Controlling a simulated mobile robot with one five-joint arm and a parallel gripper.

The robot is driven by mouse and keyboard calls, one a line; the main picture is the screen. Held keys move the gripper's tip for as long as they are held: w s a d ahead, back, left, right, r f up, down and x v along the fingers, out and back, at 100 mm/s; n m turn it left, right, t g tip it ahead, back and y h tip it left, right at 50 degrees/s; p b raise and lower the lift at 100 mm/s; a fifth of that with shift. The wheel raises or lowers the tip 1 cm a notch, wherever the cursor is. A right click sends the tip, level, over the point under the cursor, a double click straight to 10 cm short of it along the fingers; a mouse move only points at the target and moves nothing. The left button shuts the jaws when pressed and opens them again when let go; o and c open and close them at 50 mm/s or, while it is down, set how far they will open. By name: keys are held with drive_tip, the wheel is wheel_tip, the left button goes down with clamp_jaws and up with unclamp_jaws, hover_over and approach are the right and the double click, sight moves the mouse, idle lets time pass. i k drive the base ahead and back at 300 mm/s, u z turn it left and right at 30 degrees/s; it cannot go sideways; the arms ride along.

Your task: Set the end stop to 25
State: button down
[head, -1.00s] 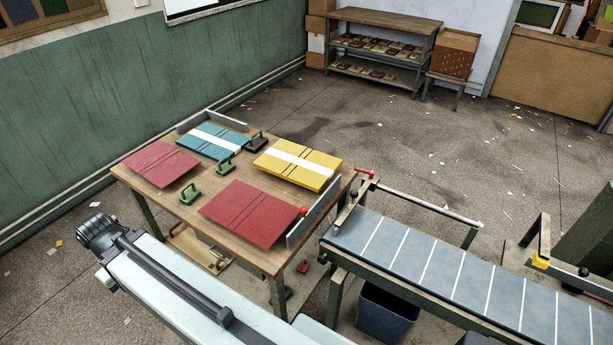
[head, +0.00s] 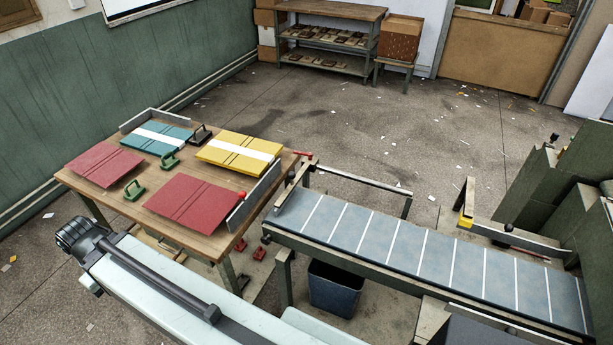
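The feeder bed (head: 385,240), blue-grey with white cross lines, runs from the table's right side to the lower right. At its left end lies a wooden crossbar (head: 296,186) with a black knob, close to a red handle (head: 302,154). Towards the right, behind the bed, stands an upright post with a yellow block (head: 465,219), beside a grey bar with a black knob (head: 495,227). I cannot tell which of these is the end stop, and no scale numbers are readable.
A wooden table (head: 190,228) holds red boards (head: 190,203), a teal stack (head: 150,137), a yellow stack (head: 238,150) and green clamps. A blue bin (head: 335,287) stands under the bed. Green blocks (head: 555,190) stand at right. The floor behind the bed is largely open.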

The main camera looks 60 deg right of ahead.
sight(306, 166)
drive_tip(key=z, duration=3.25)
drive_tip(key=k, duration=1)
drive_tip(key=u, duration=0.95)
drive_tip(key=i, duration=1.05)
drive_tip(key=u, duration=0.05)
drive_tip(key=k, duration=0.5)
